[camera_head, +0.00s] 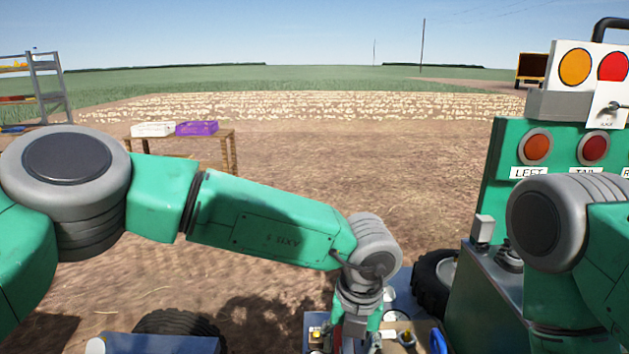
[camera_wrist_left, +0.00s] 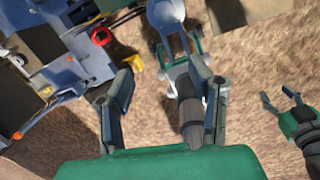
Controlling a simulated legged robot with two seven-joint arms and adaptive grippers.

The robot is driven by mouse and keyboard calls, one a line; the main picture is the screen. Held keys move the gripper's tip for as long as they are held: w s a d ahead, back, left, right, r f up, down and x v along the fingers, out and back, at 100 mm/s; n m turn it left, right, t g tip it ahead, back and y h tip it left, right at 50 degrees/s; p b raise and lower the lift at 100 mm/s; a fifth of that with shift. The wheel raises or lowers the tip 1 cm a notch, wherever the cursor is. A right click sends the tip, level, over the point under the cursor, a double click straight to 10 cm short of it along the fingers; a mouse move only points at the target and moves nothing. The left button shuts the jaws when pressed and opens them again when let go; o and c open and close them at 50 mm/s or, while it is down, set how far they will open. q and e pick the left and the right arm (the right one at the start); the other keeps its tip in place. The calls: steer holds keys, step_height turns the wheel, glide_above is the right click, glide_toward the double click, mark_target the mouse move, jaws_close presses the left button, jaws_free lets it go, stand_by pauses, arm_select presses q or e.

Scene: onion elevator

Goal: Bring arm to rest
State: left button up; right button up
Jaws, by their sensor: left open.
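My left arm comes in from the left in the head view, bent down over a cluttered work surface. My left gripper (camera_head: 348,340) is low at the bottom edge there, partly cut off. In the left wrist view my left gripper (camera_wrist_left: 163,80) has its two fingers spread wide, with nothing between them held. My right arm (camera_head: 565,240) shows at the right of the head view, but its gripper is out of that frame. In the left wrist view my right gripper (camera_wrist_left: 279,97) is at the right edge, its fingers apart and empty, above bare soil.
A control panel (camera_head: 505,155) with orange and red lights stands at the right. A shelf (camera_head: 37,85) is far left. Open soil lies between.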

arm_select(q)
steer(key=s+a+f+m+t+b, duration=0.2)
steer(key=a+f+m+b, duration=0.2)
steer(key=a+f+m, duration=0.45)
steer(key=s+a+f+m+t+b, duration=0.1)
steer(key=a+f+m+b, duration=0.3)
steer(key=f, duration=0.8)
steer(key=s+a+f+m+t+b, duration=0.2)
steer(key=a+f+m+b, duration=0.1)
steer(key=a+f+m, duration=0.6)
steer(key=s+a+f+m+g+b, duration=0.2)
steer(key=s+a+m, duration=0.4)
steer(key=s, duration=0.4)
steer(key=s+a+f+m+g+b, duration=0.3)
steer(key=s+a+f+m, duration=0.3)
steer(key=s, duration=0.5)
steer(key=shift+s+a+f+m+h+b, duration=0.25)
steer(key=shift+a+f+m+h+b, duration=0.15)
steer(key=shift+b, duration=0.45)
arm_select(e)
step_height(320, 180, down, 18)
steer(key=shift+w, duration=0.3)
arm_select(q)
steer(key=shift+w+f, duration=0.1)
steer(key=shift+w, duration=0.05)
arm_select(e)
steer(key=shift+a+f, duration=0.1)
